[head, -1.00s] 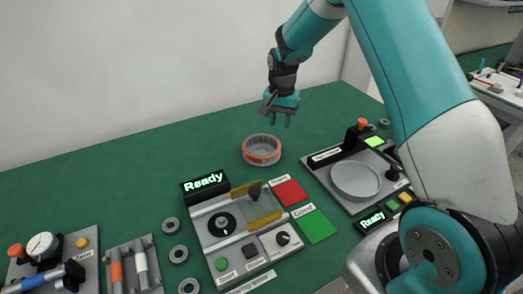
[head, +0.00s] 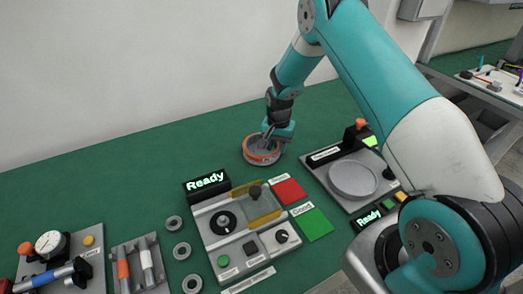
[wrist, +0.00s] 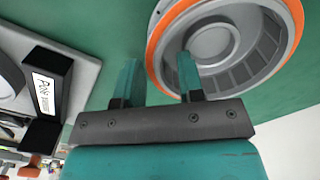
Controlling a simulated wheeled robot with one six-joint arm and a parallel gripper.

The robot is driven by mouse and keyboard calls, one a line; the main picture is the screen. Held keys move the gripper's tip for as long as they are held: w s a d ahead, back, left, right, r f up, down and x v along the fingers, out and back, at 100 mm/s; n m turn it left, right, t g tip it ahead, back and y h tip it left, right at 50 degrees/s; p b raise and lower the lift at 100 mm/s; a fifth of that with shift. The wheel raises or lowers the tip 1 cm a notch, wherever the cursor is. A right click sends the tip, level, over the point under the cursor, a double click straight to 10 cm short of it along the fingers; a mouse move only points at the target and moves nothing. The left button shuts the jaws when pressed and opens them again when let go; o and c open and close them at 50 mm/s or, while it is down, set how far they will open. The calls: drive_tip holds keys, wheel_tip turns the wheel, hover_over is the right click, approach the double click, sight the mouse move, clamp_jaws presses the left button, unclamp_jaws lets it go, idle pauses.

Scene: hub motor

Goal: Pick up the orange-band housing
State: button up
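The orange-band housing (head: 261,160) is a round, open grey ring with an orange band. It sits on the green table behind the test station. My gripper (head: 273,139) is down at its back right rim. In the wrist view, the housing (wrist: 262,55) fills the upper right. My gripper (wrist: 158,72) has its fingers apart there. One finger overlaps the inside of the ring and the other is outside it, with the wall between them. Whether the fingers touch the wall cannot be told.
A station with a "Ready" display (head: 206,181) stands in front of the housing. A red pad (head: 290,191) and a green pad (head: 315,224) lie beside it. Another station with a round plate (head: 354,179) is at right. Several small rings lie at left. The back left table is clear.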

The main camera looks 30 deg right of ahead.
clamp_jaws()
drive_tip(key=shift+r, duration=0.15)
